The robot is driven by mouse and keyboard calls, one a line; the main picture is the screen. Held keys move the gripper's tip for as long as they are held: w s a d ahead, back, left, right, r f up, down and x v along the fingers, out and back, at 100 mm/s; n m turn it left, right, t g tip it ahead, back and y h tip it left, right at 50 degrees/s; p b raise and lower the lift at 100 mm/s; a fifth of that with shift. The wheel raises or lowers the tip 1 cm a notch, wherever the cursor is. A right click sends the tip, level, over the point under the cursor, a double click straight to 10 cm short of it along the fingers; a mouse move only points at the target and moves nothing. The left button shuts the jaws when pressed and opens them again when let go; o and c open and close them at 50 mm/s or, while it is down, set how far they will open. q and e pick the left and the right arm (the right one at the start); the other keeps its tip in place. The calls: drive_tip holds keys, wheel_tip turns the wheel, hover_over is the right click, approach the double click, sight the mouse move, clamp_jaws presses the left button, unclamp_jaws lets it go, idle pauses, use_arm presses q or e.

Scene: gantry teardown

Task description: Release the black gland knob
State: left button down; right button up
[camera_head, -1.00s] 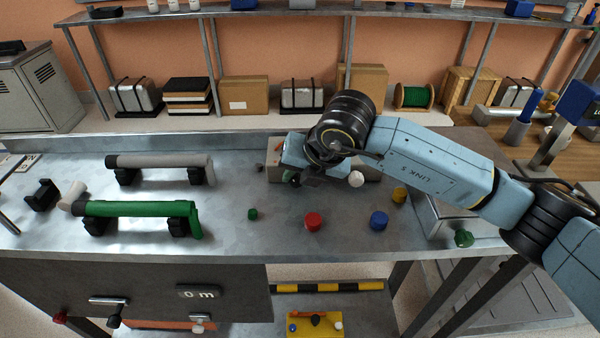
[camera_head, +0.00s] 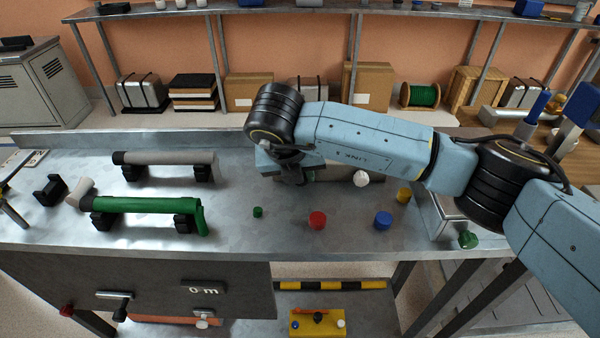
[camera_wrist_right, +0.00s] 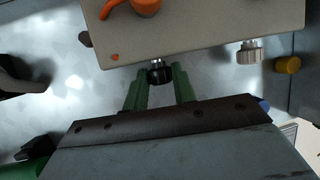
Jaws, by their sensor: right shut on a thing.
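The black gland knob (camera_wrist_right: 160,74) sticks out on a short silver stem from the side of a beige box (camera_wrist_right: 205,35) in the right wrist view. My right gripper (camera_wrist_right: 161,86) has its green fingers on either side of the knob and is shut on it. In the head view my right gripper (camera_head: 292,176) is mostly hidden under its wrist, in front of the box, and the black knob cannot be made out there. My left gripper is not in view.
A pale knob (camera_head: 361,178) is on the box's right. Loose red (camera_head: 317,220), blue (camera_head: 383,220), yellow (camera_head: 403,195) and green (camera_head: 257,212) caps stand on the metal bench. A green tube (camera_head: 145,205) and a grey tube (camera_head: 160,158) rest on black holders at left.

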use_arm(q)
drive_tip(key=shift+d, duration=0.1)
use_arm(e)
drive_tip(key=o, duration=1)
drive_tip(key=shift+s+r, duration=0.1)
drive_tip(key=shift+r, duration=0.1)
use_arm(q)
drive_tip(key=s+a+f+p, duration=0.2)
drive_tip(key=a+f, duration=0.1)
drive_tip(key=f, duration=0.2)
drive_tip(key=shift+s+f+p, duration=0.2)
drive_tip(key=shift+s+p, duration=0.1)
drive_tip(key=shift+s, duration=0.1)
use_arm(e)
drive_tip(key=shift+v, duration=6.5)
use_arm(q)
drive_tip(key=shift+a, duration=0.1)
